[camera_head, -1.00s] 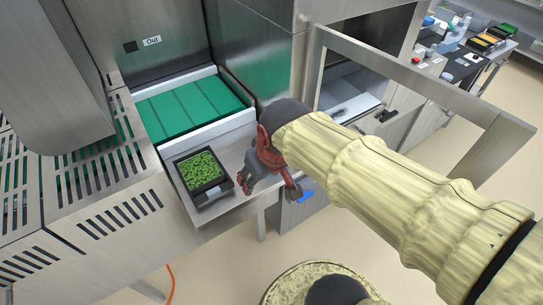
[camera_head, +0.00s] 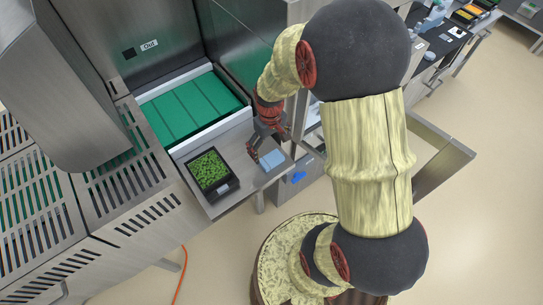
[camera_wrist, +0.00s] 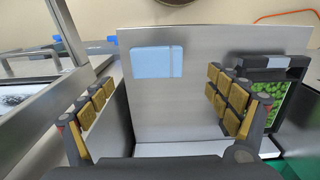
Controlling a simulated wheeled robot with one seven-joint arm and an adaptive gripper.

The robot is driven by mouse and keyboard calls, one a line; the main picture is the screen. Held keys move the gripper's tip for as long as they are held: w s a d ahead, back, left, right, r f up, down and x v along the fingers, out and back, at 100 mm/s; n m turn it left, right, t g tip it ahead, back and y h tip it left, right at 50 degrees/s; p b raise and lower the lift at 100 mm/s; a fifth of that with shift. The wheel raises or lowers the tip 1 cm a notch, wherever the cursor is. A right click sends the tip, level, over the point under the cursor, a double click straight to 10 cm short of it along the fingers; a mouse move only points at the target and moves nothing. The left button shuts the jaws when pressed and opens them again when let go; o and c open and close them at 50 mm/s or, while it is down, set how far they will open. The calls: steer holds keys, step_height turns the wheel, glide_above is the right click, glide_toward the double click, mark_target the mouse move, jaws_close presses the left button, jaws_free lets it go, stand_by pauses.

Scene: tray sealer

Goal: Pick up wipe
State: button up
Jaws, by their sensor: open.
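The wipe (camera_head: 272,160) is a flat light-blue rectangle on the steel outfeed shelf, close to its right edge. In the wrist view the wipe (camera_wrist: 152,62) lies ahead, between the directions of the two fingers, near the far edge of the shelf. My gripper (camera_head: 256,147) is above the shelf, just beside the wipe in the head view. In the wrist view my gripper (camera_wrist: 162,108) has its padded fingers wide apart with nothing between them. No contact with the wipe shows.
A black tray (camera_head: 222,190) of green food stands left of the wipe; it is close to the right finger in the wrist view (camera_wrist: 272,62). The green conveyor (camera_head: 190,110) and sealer walls are behind. A steel frame (camera_wrist: 60,90) stands left in the wrist view.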

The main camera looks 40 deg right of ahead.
mark_target(271, 159)
steer(key=f, duration=0.4)
steer(key=f+b, duration=0.1)
steer(key=f, duration=0.2)
steer(key=shift+d, duration=0.25)
steer(key=shift+c, duration=0.3)
steer(key=c, duration=1.1)
